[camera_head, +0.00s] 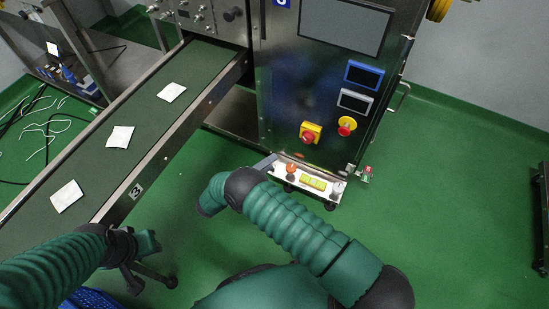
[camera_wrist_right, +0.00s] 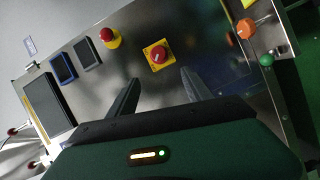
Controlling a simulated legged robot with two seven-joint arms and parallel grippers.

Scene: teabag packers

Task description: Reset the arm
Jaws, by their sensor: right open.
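My right arm, in a green sleeve, comes in from the lower right in the head view and bends in front of the machine (camera_head: 275,105). In the right wrist view my right gripper (camera_wrist_right: 162,82) is open, with two dark fingers apart and nothing between them. Beyond the fingers are the machine's red knob on a yellow plate (camera_wrist_right: 158,56) and a red push button (camera_wrist_right: 107,36). My left gripper (camera_head: 150,278) is at the lower left of the head view, beside the conveyor; its dark fingers are small and hard to read.
A green conveyor belt (camera_head: 95,165) carries several white packets, such as the middle one (camera_head: 120,137). A small white ledge (camera_head: 284,172) with colored controls juts from the machine's base. Free green floor (camera_head: 450,180) lies to the right. Loose cables lie at far left.

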